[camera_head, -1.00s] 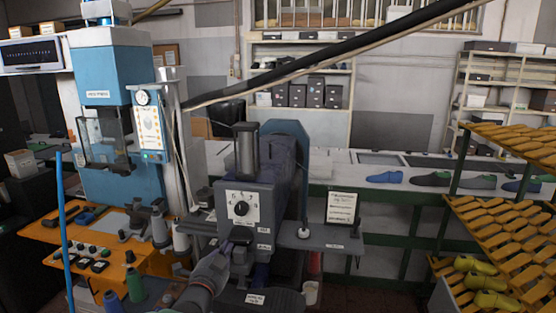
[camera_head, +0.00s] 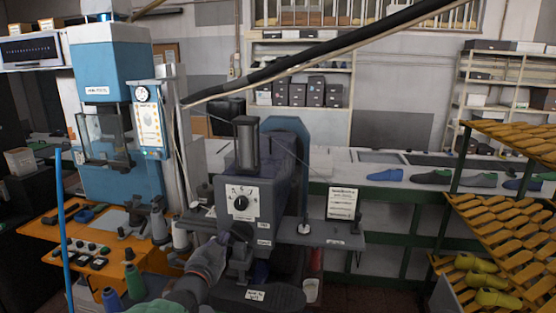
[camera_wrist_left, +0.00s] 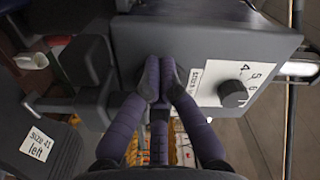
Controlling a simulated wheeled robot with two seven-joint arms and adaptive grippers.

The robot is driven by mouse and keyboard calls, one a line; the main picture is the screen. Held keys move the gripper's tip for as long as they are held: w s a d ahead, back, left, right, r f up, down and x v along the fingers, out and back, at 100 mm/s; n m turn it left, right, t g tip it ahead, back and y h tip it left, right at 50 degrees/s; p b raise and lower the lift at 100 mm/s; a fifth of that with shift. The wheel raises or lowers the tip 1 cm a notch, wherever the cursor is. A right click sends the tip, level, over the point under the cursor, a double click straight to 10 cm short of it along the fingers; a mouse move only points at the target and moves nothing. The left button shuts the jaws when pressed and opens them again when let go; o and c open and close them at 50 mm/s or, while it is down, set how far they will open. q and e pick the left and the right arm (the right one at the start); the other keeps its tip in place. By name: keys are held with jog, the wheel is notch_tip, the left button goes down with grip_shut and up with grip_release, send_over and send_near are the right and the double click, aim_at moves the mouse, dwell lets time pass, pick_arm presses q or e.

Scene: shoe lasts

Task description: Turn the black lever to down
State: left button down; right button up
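The grey machine (camera_head: 262,205) stands in the middle of the head view. Its white dial plate carries a black knob (camera_head: 241,203), which also shows in the left wrist view (camera_wrist_left: 233,93) beside the numbers 4, 5 and 6. I cannot pick out a separate black lever with certainty. My left gripper (camera_head: 222,240) is at the lower left edge of the machine's front, below and left of the knob. In the left wrist view its purple-grey fingertips (camera_wrist_left: 161,80) come together by the machine face, apart from the knob. Nothing shows between them. My right gripper is not in view.
Below the gripper is a black part with a white label (camera_wrist_left: 38,145) reading "size 41 left". A blue machine (camera_head: 120,90) and an orange table (camera_head: 60,245) stand at left. Wooden racks (camera_head: 500,210) stand at right. A black pole (camera_head: 330,50) crosses above.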

pick_arm(q)
jog(key=shift+a+b, duration=0.3)
jog(key=s, duration=0.2)
jog(key=s+b, duration=0.1)
jog(key=s, duration=0.1)
jog(key=s+a, duration=0.1)
jog(key=shift+s+b, duration=0.3)
jog(key=shift+s, duration=0.1)
